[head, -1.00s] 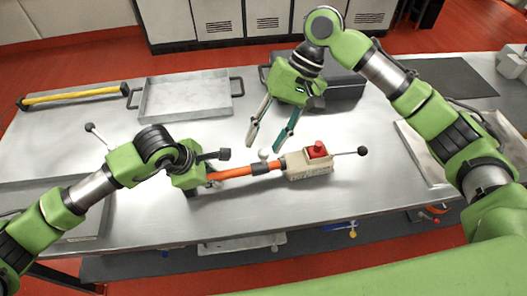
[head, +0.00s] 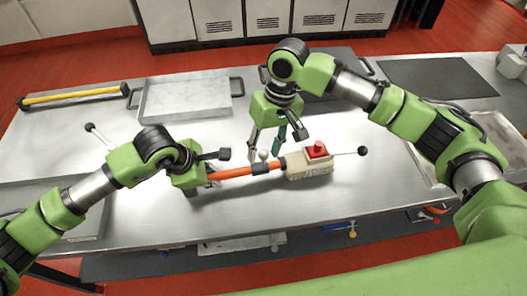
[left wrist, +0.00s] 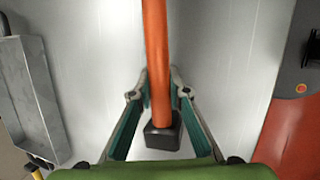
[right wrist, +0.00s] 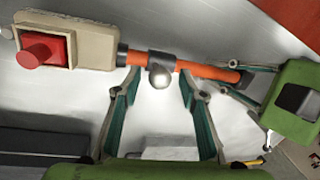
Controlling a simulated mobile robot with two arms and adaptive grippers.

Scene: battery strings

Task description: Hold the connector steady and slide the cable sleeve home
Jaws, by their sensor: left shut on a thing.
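The connector is a beige block (head: 310,166) with a red button (head: 317,150), lying on the metal table. It also shows in the right wrist view (right wrist: 95,40). An orange cable (head: 232,171) runs left from it. A black sleeve (right wrist: 160,62) with a pale ball knob (right wrist: 159,78) sits around the cable, with a short orange stretch between it and the block's dark collar (right wrist: 122,56). My left gripper (left wrist: 158,76) is shut on the cable near its black end block (left wrist: 162,132). My right gripper (right wrist: 159,76) is open, its fingers either side of the knob; contact is unclear.
A grey tray (head: 150,101) and a yellow-handled tool (head: 75,95) lie at the back left. A thin rod with a black ball (head: 362,151) sticks out right of the block. A dark mat (head: 440,78) lies at the back right.

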